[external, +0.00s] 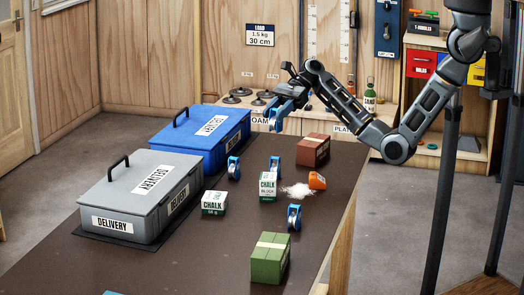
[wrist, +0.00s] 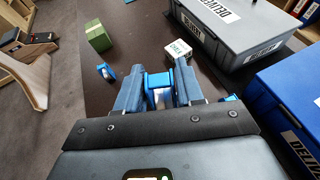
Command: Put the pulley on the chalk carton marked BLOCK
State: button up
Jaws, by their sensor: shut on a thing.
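My gripper (external: 280,112) is raised above the far part of the dark table and is shut on a blue pulley (external: 274,124). In the wrist view the held pulley (wrist: 158,82) sits between the two fingers (wrist: 157,90). The white and green chalk carton marked BLOCK (external: 268,186) stands upright on the table, nearer the camera than my gripper and below it. A second chalk carton (external: 214,203) stands to its left. One white carton (wrist: 178,50) shows beyond the fingers in the wrist view; I cannot tell which.
Other blue pulleys stand at the left (external: 233,168), behind the BLOCK carton (external: 275,160) and in front (external: 294,216). White powder (external: 298,190) lies beside an orange item (external: 317,180). A brown box (external: 313,150), green box (external: 270,258), grey case (external: 140,205) and blue case (external: 198,140) surround them.

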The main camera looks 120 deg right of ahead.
jog(key=s, duration=0.3)
jog(key=h, duration=0.1)
send_over(268, 176)
notch_tip(268, 176, down, 6)
jog(key=shift+m, duration=0.4)
jog(key=shift+d+f+p, duration=0.1)
jog(key=shift+f+p, duration=0.2)
jog(key=shift+f, duration=1.75)
jog(key=shift+f, duration=0.1)
jog(key=o, duration=1.1)
jog(key=shift+c, duration=0.2)
jog(key=shift+s, duration=0.1)
jog(key=v, duration=1.2)
